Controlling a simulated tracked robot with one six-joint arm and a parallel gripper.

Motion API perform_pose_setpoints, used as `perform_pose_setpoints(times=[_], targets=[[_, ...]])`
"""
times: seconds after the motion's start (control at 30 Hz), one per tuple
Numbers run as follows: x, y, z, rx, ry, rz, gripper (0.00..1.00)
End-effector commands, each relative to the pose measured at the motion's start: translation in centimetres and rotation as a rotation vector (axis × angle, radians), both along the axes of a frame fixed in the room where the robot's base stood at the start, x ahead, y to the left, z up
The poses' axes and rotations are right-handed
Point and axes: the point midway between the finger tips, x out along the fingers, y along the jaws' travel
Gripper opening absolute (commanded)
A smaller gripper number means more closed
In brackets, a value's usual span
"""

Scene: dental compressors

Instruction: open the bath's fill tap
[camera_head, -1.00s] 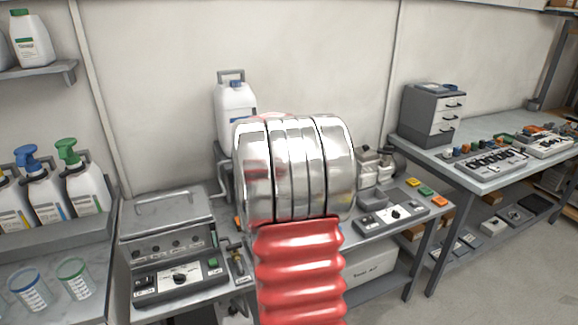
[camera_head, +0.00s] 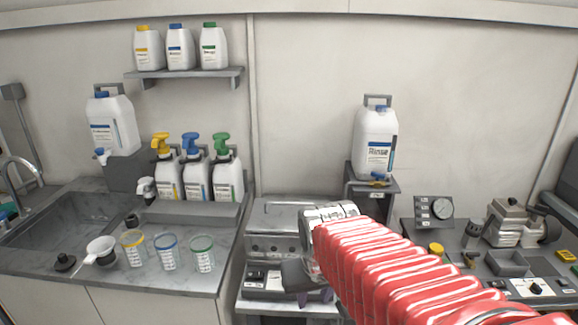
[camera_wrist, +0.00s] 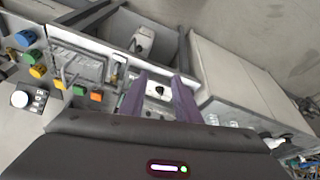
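The bath (camera_head: 280,222) is a grey box with a closed lid and a control panel on its front. To its right, a small brass and blue tap (camera_head: 379,182) sits at the foot of a white Rinse jug (camera_head: 375,140) on a grey stand, which looks like the fill tap; its handle position is too small to read. My gripper (camera_head: 317,297) is low in front of the bath, below and left of that tap. In the wrist view its purple fingers (camera_wrist: 160,76) are apart, with a panel and black knob beyond them. Nothing shows held.
My red arm covers the space right of the bath. The right bench has a gauge box (camera_head: 434,212) and a pump (camera_head: 515,222). A white container (camera_wrist: 143,40) is under the bench.

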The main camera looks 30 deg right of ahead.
Motion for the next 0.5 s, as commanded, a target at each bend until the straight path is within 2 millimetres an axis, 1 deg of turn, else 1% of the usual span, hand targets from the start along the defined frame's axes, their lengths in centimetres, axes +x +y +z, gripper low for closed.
perform_pose_setpoints(times=[0.03, 0.2, 0.4, 0.5], targets=[[-0.7, 1.5, 0.2, 0.006, -0.012, 0.029, 0.30], [-2.9, 5.6, 0.9, 0.023, -0.053, 0.119, 0.30], [-4.4, 9.3, 2.3, 0.026, -0.125, 0.227, 0.30], [-4.7, 10.6, 3.0, 0.026, -0.152, 0.266, 0.30]])
